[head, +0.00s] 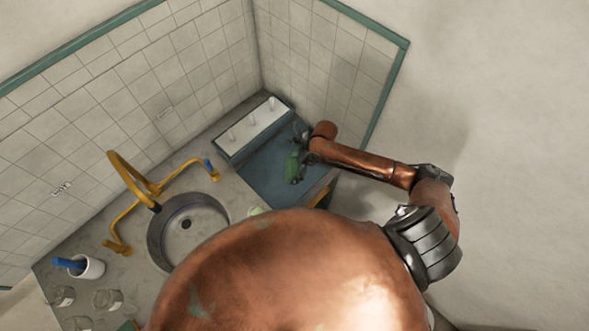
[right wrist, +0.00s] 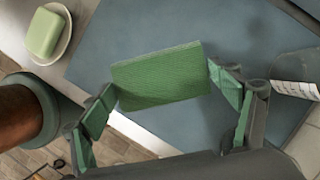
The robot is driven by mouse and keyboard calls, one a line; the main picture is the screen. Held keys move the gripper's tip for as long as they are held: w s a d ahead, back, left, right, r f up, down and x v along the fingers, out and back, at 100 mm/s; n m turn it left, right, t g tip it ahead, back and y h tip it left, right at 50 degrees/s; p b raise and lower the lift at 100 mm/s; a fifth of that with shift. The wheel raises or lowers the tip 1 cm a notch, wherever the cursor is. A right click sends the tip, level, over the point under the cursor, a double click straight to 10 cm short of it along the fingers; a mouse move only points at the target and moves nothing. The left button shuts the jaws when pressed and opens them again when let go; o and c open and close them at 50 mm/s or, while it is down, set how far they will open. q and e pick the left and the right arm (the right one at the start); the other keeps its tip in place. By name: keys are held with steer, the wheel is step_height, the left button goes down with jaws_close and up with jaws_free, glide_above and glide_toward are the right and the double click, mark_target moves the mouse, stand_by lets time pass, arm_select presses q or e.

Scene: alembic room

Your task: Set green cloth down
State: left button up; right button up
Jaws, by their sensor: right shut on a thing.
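The green cloth (right wrist: 160,76) is a flat, textured green rectangle in the middle of the right wrist view. My right gripper (right wrist: 163,84) is shut on it, with one green-padded finger at each end of the cloth. The blue mat (right wrist: 180,28) lies below the cloth; I cannot tell whether the cloth touches it. In the head view the cloth (head: 292,168) shows as a small green shape over the blue mat (head: 262,176), with my right arm reaching in from the right. My left gripper is not in view.
A white pegged rack (head: 252,130) stands behind the mat. A round sink (head: 165,245) with a yellow tap (head: 120,168) is to the left. Green soap (right wrist: 44,33) sits on a white dish. A clear labelled object (right wrist: 300,88) is at the right. Much of the mat is bare.

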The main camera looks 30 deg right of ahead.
mark_target(295, 170)
steer(key=shift+w+d+f, duration=0.2)
steer(key=shift+w+f, duration=0.15)
steer(key=shift+f, duration=0.15)
steer(key=shift+w+f, duration=0.1)
steer(key=shift+f, duration=1.6)
steer(key=o, duration=1.1)
steer(key=shift+f, duration=0.1)
steer(key=shift+d, duration=0.1)
steer(key=v, duration=1.2)
